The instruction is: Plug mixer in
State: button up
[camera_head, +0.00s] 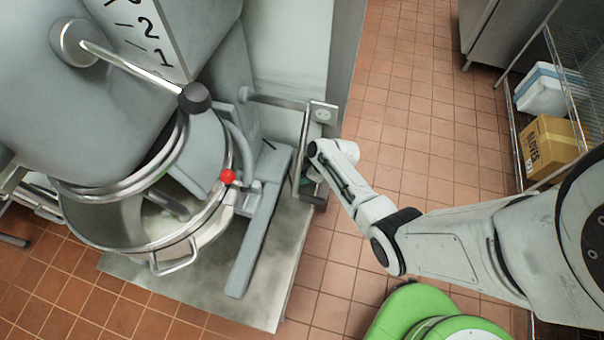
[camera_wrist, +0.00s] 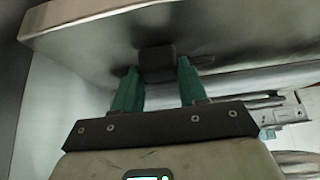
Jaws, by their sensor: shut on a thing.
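The mixer (camera_head: 130,90) is a large grey floor machine with a steel bowl (camera_head: 120,225), at the left in the head view. My gripper (camera_wrist: 157,74) has green fingers shut on a dark, blocky plug (camera_wrist: 157,60) in the wrist view. The plug is at or very close to a metal surface (camera_wrist: 90,32); I cannot tell whether it is seated in anything. In the head view my gripper is beside the metal post right of the mixer, mostly hidden by my wrist.
A wire shelf (camera_head: 560,60) at the right holds a cardboard glove box (camera_head: 553,146) and a white-blue container (camera_head: 548,90). A steel cabinet (camera_head: 500,30) stands at the back. Tiled floor (camera_head: 410,130) between post and shelf is clear. The mixer stands on a steel plate (camera_head: 190,290).

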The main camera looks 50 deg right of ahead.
notch_tip(320, 180, up, 10)
jog(key=shift+p, duration=0.45)
jog(key=shift+f, duration=0.1)
dwell(0.3)
